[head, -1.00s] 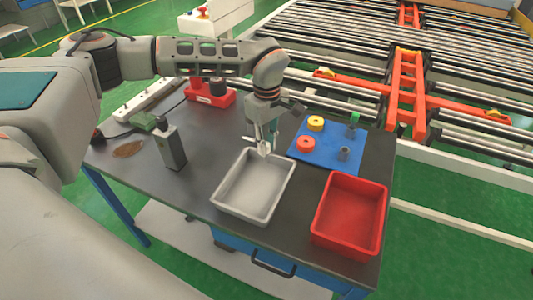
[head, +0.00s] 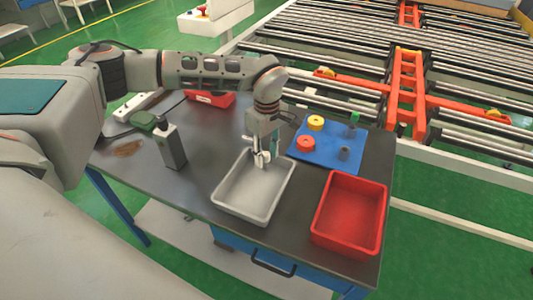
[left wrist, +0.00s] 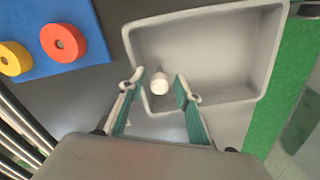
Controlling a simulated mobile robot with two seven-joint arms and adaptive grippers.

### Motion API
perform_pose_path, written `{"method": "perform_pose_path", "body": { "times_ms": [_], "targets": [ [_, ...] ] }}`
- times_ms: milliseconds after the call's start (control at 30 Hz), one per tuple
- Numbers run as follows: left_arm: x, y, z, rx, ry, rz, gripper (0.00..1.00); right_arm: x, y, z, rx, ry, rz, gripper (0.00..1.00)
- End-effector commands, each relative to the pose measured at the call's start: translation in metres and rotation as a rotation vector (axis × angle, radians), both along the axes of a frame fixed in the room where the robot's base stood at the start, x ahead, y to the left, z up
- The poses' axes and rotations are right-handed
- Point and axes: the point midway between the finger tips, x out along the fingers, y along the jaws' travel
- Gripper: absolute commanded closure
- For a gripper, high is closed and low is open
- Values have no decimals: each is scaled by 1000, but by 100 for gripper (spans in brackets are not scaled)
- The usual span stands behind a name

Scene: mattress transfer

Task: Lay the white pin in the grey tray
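The grey tray (head: 233,204) sits on the dark table and fills the upper right of the left wrist view (left wrist: 262,48). My left gripper (head: 262,157) points down at the tray's far side. In the left wrist view its fingers (left wrist: 159,82) are spread, one on each side of the white pin (left wrist: 159,84). Gaps show between the pin and both fingertips. The pin appears against the tray's near inside edge; I cannot tell whether it rests on the floor. The fingers partly hide it in the head view. My right gripper is not in view.
A red bin (head: 350,215) stands right of the tray. A blue mat (head: 325,153) holds a red ring (head: 305,143), a yellow ring (head: 316,122) and small posts. A grey box-shaped device (head: 171,147) stands left. A roller conveyor lies behind the table.

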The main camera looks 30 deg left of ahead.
Motion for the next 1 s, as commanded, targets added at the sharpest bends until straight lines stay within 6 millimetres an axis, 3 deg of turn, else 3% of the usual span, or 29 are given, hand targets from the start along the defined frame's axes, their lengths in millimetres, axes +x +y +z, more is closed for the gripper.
{"method": "perform_pose_path", "body": {
  "times_ms": [267,700,1000],
  "targets": [
    [1,0,21,-1,-4,-1,67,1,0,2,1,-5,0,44],
    [1,0,105,0,-3,0,67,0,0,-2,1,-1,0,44],
    [0,0,123,0,1,0,67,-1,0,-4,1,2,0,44]
  ]
}}
